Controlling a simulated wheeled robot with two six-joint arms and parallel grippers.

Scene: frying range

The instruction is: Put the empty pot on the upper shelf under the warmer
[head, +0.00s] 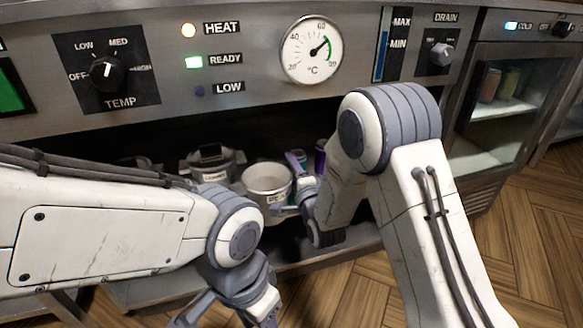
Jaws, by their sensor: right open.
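An open, pale metal pot (267,176) with a label on its front stands on the shelf (290,266) under the warmer panel (240,105). Its visible inside looks bare. My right gripper (286,203) is open at the right side of this pot, close to its wall. I cannot tell whether it touches. A second pot (212,164) with a dark top handle stands behind and to the left. My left gripper (228,312) is low in the picture, in front of the shelf and away from the pots. Its fingertips are cut off or unclear.
Purple-topped containers (320,157) stand right of the open pot, partly behind my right arm. The panel overhangs the dark shelf space. A glass-fronted fridge (512,100) stands at the right. Wooden floor (345,300) shows in front.

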